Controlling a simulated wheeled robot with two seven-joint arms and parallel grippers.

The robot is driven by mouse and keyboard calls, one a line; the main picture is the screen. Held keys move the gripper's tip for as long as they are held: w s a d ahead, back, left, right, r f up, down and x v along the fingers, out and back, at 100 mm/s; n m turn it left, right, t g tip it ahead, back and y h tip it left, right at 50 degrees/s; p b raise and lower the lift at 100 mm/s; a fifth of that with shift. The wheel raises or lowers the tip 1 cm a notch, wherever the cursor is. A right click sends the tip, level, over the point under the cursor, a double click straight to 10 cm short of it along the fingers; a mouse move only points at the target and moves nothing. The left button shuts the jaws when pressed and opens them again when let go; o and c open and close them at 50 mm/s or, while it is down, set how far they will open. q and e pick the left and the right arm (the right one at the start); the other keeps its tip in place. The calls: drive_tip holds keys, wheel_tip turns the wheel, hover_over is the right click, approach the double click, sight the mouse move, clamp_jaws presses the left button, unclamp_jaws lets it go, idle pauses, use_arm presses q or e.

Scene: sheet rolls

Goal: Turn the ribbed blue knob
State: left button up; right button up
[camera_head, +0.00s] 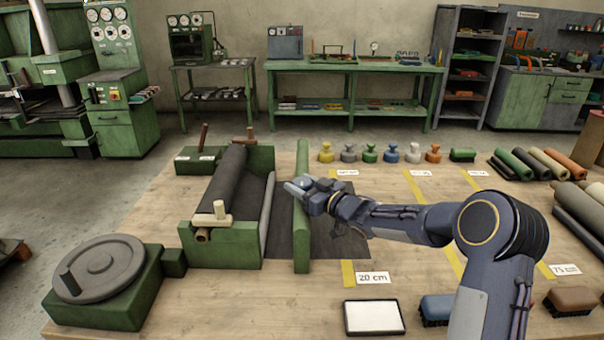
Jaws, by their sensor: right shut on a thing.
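A small blue knob-shaped piece (391,153) stands upright on the table, in a row of similar coloured pieces. Ribs on it are too small to make out. My right gripper (294,187) is well to the left and nearer than it. The gripper is shut at the long green bar (302,245), which lies across the dark sheet (340,236); the fingers hide the exact contact. My left gripper is out of view.
Left of the bar stands a green cradle (222,246) with a dark roll (222,182). A grey crank wheel (99,268) sits front left. A white pad (374,317) and brushes (437,309) lie in front. Several rolls (538,164) lie at right.

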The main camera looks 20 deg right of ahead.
sight(309, 188)
drive_tip(key=o, duration=1)
drive_tip(key=shift+c, duration=0.2)
drive_tip(key=v, duration=0.7)
drive_tip(key=shift+s+d+b, duration=0.25)
drive_tip(key=shift+s+b, duration=0.05)
drive_tip(key=shift+b, duration=0.1)
